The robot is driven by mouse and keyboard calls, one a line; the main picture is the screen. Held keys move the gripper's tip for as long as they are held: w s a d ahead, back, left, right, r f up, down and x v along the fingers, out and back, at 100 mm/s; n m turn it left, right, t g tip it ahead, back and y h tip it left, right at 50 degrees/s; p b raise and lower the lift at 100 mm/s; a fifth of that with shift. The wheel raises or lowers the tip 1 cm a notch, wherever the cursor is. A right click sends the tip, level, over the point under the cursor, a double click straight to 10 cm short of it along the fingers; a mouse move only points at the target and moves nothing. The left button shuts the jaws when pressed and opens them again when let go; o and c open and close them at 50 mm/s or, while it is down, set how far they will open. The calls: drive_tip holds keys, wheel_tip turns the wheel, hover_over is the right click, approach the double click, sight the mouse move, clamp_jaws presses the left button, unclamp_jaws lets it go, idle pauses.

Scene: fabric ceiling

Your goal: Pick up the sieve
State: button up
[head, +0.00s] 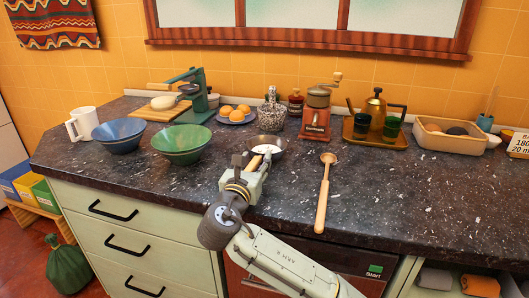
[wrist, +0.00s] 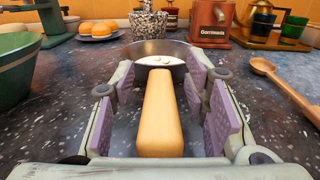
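The sieve, a round metal bowl (head: 270,143) with a pale wooden handle, lies on the dark speckled counter in front of my gripper. In the wrist view its handle (wrist: 160,115) points towards me, and its metal rim (wrist: 150,47) is just beyond my fingertips. Something whitish shows inside the bowl; mesh cannot be made out. My gripper (head: 250,166) is open, with its lilac pads on both sides of the handle in the wrist view (wrist: 161,88). A gap shows between each pad and the handle. In the head view my gripper hides much of the handle.
A green bowl (head: 181,142) and blue bowl (head: 119,136) stand to the left. A wooden spoon (head: 323,190) lies to the right. Behind are a speckled pot (head: 271,117), a coffee grinder (head: 316,119) and a plate of buns (head: 236,115). The counter right of the spoon is clear.

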clamp_jaws()
idle(0.3)
idle(0.3)
wheel_tip(320, 180, up, 10)
drive_tip(key=shift+r+b, duration=0.1)
drive_tip(key=shift+b, duration=0.4)
idle(1.5)
